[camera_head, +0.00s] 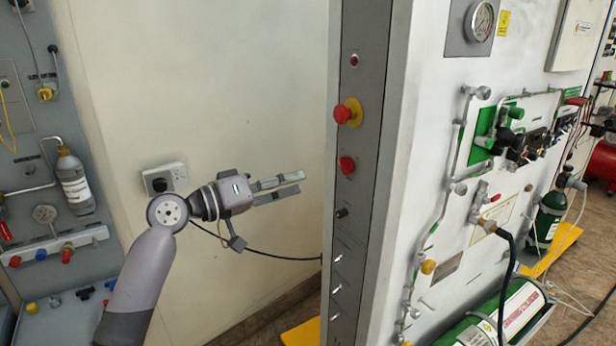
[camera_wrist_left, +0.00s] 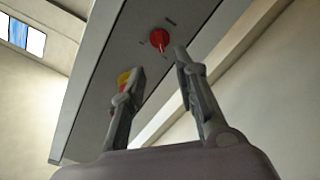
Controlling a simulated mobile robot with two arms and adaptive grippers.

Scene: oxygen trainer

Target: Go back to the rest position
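My left gripper (camera_head: 301,182) is at mid-height in the head view, in front of the cream wall and left of the grey control strip (camera_head: 358,200). Its fingers point right towards the strip, and a gap separates them from it. In the left wrist view the fingers (camera_wrist_left: 160,62) stand apart with nothing between them. A red knob (camera_wrist_left: 160,39) shows beyond the fingertips there, and a red and yellow button (camera_wrist_left: 124,77) is partly hidden by the left finger. My right gripper is not in view.
The strip carries a red button on a yellow base (camera_head: 348,111), a red knob (camera_head: 347,165) and several small switches. A wall box (camera_head: 165,180) with a black cable is behind my left arm. A clear bottle (camera_head: 75,182) hangs at left.

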